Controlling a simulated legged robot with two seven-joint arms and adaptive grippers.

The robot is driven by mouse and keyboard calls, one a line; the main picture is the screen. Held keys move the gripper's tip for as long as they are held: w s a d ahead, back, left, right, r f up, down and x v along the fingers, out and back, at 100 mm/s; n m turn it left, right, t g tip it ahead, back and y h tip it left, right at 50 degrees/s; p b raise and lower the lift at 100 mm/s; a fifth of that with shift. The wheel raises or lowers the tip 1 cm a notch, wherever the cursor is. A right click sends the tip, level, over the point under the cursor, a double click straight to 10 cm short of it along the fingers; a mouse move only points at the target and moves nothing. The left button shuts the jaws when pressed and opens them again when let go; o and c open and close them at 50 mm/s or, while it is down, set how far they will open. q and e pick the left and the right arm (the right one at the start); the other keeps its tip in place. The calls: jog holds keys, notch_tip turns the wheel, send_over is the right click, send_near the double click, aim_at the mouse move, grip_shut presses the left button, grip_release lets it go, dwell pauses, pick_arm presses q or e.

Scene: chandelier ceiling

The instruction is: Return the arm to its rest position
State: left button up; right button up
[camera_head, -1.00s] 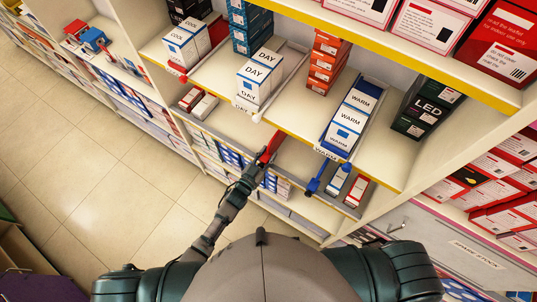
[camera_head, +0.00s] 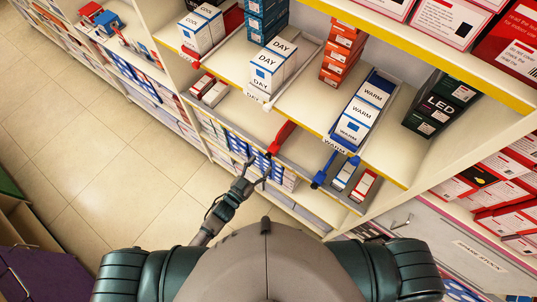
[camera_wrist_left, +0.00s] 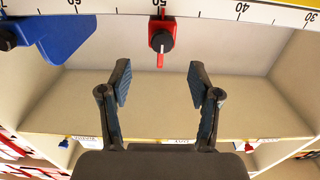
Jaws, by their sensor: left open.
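My left arm reaches forward from the lower middle in the head view. Its gripper (camera_head: 257,168) is open and empty, in front of the lower shelf edge and just short of a red lever (camera_head: 281,137). In the left wrist view the two fingers (camera_wrist_left: 160,78) stand wide apart with nothing between them. A red pointer with a black knob (camera_wrist_left: 161,40) sits ahead of them on a numbered scale (camera_wrist_left: 205,8), near 50, clear of the fingertips. A blue piece (camera_wrist_left: 62,38) is at upper left there. My right gripper is not in view.
Shelves hold COOL (camera_head: 201,30), DAY (camera_head: 274,68) and WARM (camera_head: 364,108) boxes. A blue lever (camera_head: 321,178) projects from the lower shelf edge. A grey drawer front (camera_head: 440,240) is at right. Tiled floor (camera_head: 95,150) at left is clear. A purple box (camera_head: 45,272) stands at lower left.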

pick_arm(q)
jog(key=shift+v, duration=0.75)
jog(key=shift+s+d, duration=0.1)
jog(key=shift+d, duration=0.15)
jog(key=shift+a, duration=0.1)
